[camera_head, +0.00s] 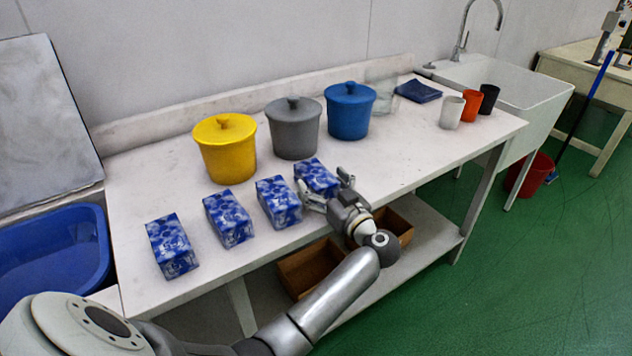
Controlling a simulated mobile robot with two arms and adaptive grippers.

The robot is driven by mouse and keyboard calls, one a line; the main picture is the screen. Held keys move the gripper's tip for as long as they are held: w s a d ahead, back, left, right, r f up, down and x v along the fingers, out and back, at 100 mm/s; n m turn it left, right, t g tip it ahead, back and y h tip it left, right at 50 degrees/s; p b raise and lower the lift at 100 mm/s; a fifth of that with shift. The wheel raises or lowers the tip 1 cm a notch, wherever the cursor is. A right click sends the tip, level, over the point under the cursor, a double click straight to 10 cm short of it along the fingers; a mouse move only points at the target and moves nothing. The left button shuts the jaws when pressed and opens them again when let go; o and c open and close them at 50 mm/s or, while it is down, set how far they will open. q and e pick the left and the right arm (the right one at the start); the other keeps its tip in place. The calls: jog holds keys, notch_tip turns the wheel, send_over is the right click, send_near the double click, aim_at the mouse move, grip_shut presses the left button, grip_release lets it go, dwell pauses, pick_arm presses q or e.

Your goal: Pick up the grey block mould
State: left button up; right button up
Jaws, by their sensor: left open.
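Several blue-and-white patterned blocks stand in a row along the table's front: the leftmost (172,247), the second (228,218), the third (279,202) and the rightmost (315,176). No plain grey block shows; the grey thing in view is a lidded pot (294,130) behind the row. My left gripper (325,184) is open at the near end of the rightmost block, one finger toward each side of it. The gripper partly hides that block's near end, and I cannot tell whether the fingers touch it. My right gripper is not in view.
A yellow lidded pot (226,150) and a blue one (349,111) flank the grey pot on the white table (420,150). White (451,113), orange (471,106) and black (489,99) cups stand at the right. Brown boxes (312,268) lie on the shelf below.

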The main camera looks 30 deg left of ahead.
pick_arm(q)
jog(key=shift+w+a, duration=0.3)
jog(key=shift+a, duration=0.25)
jog(key=c, duration=1.6)
jog(key=shift+r, duration=0.1)
jog(key=shift+c, duration=0.5)
jog(key=shift+r, duration=0.1)
